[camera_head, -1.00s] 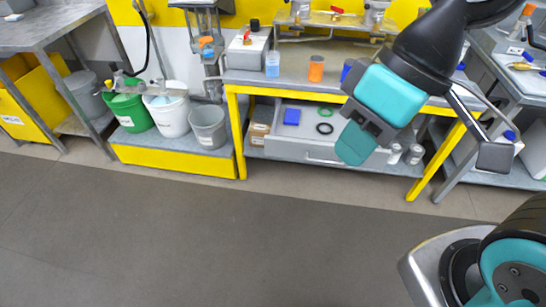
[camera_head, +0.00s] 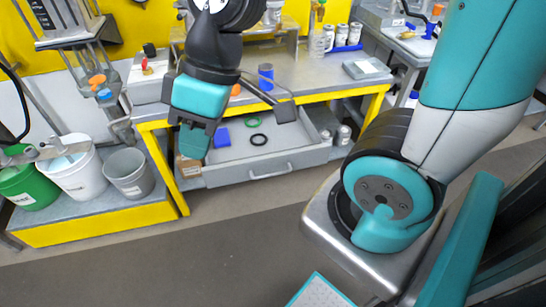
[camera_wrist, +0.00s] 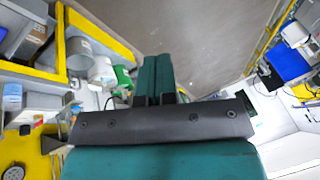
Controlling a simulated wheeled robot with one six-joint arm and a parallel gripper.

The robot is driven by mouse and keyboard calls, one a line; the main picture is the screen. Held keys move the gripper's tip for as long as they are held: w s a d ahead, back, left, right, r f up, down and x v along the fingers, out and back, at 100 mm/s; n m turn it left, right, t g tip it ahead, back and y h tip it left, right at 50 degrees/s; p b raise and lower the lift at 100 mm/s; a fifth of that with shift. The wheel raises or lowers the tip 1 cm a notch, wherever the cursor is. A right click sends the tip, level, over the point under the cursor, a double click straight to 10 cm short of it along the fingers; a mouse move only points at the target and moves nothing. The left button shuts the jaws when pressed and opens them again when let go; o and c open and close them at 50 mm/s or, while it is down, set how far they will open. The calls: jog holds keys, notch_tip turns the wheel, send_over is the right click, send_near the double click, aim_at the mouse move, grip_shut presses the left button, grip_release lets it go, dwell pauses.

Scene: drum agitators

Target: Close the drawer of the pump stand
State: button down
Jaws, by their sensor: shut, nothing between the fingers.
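The pump stand (camera_head: 345,92) has a grey top on a yellow frame. Its grey drawer (camera_head: 300,160) is pulled out below the top, with a bar handle (camera_head: 270,171) on its front. A blue box (camera_head: 221,137), a green ring (camera_head: 252,123) and a black ring (camera_head: 259,140) lie in the drawer. My gripper (camera_head: 194,150) is shut and empty. In the head view it overlaps the drawer's left end, pointing down; its distance from the drawer is unclear. In the wrist view its two fingers (camera_wrist: 155,75) lie side by side, with grey floor to their right.
A green bucket (camera_head: 27,187), a white bucket (camera_head: 75,172) and a grey bucket (camera_head: 130,173) stand on a low yellow platform (camera_head: 95,224) left of the stand. White-grey cans (camera_head: 343,135) stand right of the drawer. The floor in front is clear.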

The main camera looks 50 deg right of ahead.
jog(key=w+d+f+t+b, duration=0.25)
jog(key=w+d+f, duration=0.45)
jog(key=f, duration=0.4)
jog(key=n+t+h+b, duration=0.2)
jog(key=t+h+b, duration=0.2)
jog(key=b, duration=1)
send_near(272, 163)
notch_tip(272, 163, down, 5)
jog(key=a, duration=0.3)
jog(key=shift+w+d+r+p, duration=0.15)
jog(key=shift+w+d+p, duration=0.2)
jog(key=shift+w+d, duration=0.9)
jog(key=shift+w, duration=0.25)
jog(key=shift+w, duration=0.1)
